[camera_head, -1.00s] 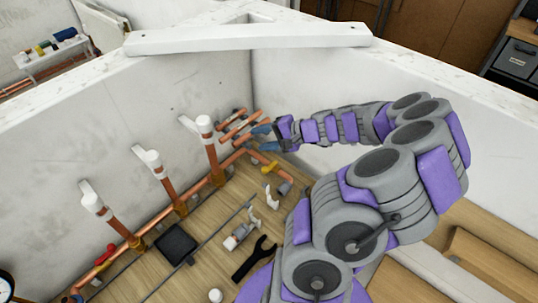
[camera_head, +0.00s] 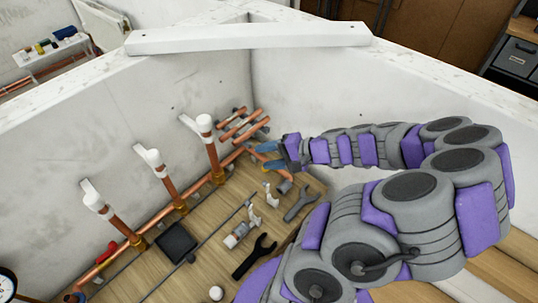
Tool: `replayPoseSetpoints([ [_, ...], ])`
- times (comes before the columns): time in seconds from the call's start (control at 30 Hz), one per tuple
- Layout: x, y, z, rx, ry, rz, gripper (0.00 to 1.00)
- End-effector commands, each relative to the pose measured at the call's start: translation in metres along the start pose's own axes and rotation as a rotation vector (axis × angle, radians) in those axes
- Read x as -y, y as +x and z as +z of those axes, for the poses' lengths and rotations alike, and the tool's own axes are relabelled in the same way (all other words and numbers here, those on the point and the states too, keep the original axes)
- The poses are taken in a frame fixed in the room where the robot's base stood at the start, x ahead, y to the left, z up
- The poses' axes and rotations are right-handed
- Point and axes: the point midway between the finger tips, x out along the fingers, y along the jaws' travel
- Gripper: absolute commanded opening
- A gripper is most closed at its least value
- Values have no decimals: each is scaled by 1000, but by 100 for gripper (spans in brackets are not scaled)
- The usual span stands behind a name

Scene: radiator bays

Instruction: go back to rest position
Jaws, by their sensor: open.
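My gripper (camera_head: 268,156) is at the end of my purple and grey arm, in the upper middle of the view. Its blue fingertips point left and are spread apart, with nothing visible between them. It hangs over the right end of the copper pipework, near the corner where the two white walls meet. Short copper pipe stubs (camera_head: 238,122) stick out at the wall just beyond the fingertips. Whether the fingers touch any pipe is hard to tell.
Copper risers with white valves (camera_head: 205,125) stand along the left wall. A black wrench (camera_head: 254,257), a grey wrench (camera_head: 300,203), a black square tray (camera_head: 176,243) and white fittings (camera_head: 240,235) lie on the wooden floor. A white beam (camera_head: 250,37) spans the corner above.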

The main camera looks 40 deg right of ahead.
Motion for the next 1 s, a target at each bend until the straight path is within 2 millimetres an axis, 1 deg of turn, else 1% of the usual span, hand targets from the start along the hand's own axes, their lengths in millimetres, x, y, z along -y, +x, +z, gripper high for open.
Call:
replayPoseSetpoints([
  [0.37,0,0,0,2,-2,1,52],
  [0.47,4,6,10,30,-25,22,52],
  [0.57,14,20,36,106,-89,79,52],
  [0.67,23,36,76,214,-184,171,52],
  [0.7,25,41,93,257,-228,214,52],
  [0.77,27,47,119,323,-289,278,52],
  [0.8,27,49,136,365,-330,322,52],
  [0.87,26,50,159,418,-389,388,52],
  [0.9,24,50,173,452,-429,430,52],
  [1.0,18,43,206,529,-525,543,52],
])
